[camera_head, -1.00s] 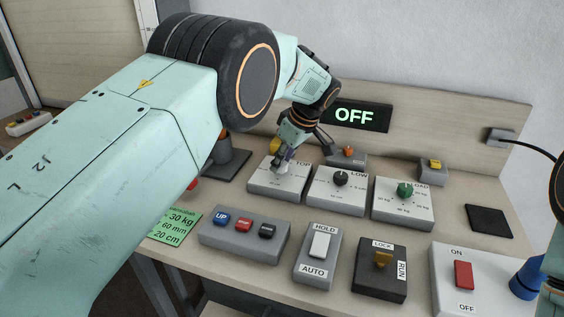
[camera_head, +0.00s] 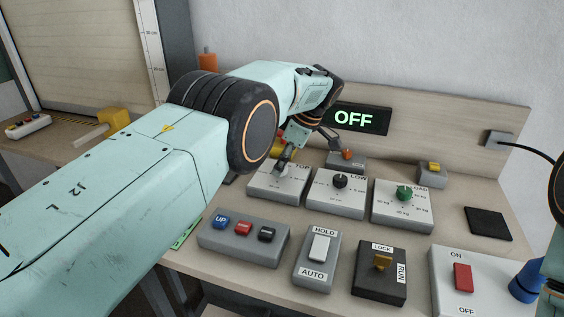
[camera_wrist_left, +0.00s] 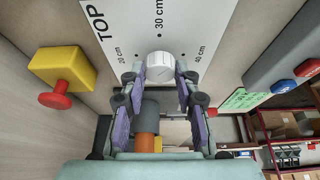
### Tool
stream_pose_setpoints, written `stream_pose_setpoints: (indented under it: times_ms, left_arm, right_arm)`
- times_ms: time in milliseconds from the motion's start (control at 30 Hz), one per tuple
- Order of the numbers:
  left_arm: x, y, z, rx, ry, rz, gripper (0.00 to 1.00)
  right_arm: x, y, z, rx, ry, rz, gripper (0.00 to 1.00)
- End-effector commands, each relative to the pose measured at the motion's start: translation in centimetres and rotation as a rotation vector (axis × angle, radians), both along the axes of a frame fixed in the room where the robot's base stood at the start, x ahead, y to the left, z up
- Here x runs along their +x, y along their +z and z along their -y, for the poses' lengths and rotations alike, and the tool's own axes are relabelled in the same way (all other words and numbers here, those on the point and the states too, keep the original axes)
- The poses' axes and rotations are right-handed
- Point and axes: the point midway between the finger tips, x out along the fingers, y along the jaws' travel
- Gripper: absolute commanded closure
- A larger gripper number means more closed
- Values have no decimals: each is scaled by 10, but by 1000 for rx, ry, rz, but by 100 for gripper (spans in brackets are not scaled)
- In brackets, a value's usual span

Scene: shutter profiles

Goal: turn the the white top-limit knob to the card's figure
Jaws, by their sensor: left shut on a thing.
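The white top-limit knob (camera_wrist_left: 160,66) shows in the left wrist view on the pale TOP panel (camera_wrist_left: 127,22), which is marked 20, 30 and 40 cm. My left gripper (camera_wrist_left: 160,76) has a finger on each side of the knob and is shut on it. In the head view the left gripper (camera_head: 282,166) is at the TOP box (camera_head: 270,188), and its fingers mostly hide the knob. I cannot tell where the knob points. The green card (camera_head: 184,234) is mostly hidden behind my left arm; it also shows in the left wrist view (camera_wrist_left: 240,100), too small to read. My right gripper is out of view.
The LOW box (camera_head: 336,201) and LOAD box (camera_head: 402,211) stand close to the right. A button box (camera_head: 243,236) and HOLD/AUTO switch box (camera_head: 316,262) are in front. A yellow box with a red button (camera_wrist_left: 63,75) is beside the TOP panel. The display (camera_head: 358,117) reads OFF.

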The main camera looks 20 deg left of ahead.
Motion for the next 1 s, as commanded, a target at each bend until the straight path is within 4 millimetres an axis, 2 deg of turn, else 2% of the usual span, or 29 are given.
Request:
stream_pose_setpoints:
  times_ms: [200,233,500,833,1000]
  left_arm:
    - [-2,-3,3,-5,-1,-7,100]
    - [-2,-3,3,-5,-1,-7,68]
    - [-1,-2,1,-3,-2,-3,46]
    - [0,3,2,-2,-1,0,46]
    - [1,25,11,-2,-3,4,46]
  right_arm:
    - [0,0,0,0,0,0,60]
    - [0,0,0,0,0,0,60]
    - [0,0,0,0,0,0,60]
    - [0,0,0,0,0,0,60]
    - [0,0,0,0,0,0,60]
